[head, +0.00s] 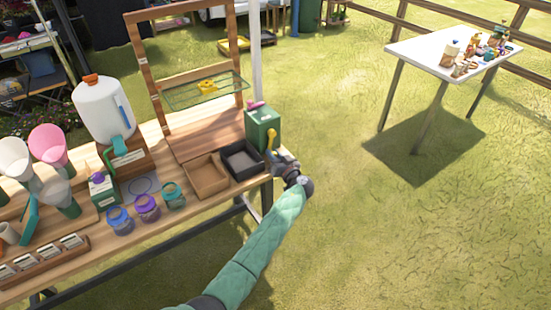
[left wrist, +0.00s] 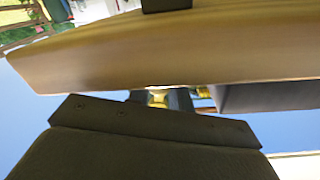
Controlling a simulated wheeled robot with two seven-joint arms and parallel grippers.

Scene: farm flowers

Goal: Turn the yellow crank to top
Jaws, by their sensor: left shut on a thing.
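The yellow crank (head: 271,138) is on the side of a dark green box (head: 262,122) at the right end of the wooden table. It looks roughly upright, and its lower part is hidden by my gripper. My left gripper (head: 276,157) is at the crank's lower end, beside the table's right edge, and is shut on it. In the left wrist view a bit of yellow (left wrist: 158,98) shows between the dark fingers of my left gripper (left wrist: 166,97). The right gripper is not in view.
The wooden table edge (left wrist: 150,50) passes close to the gripper. A black tray (head: 243,160) and a brown tray (head: 206,177) sit left of the green box. A pink item (head: 256,105) lies on the box. Open grass is to the right, with a white table (head: 435,52) farther off.

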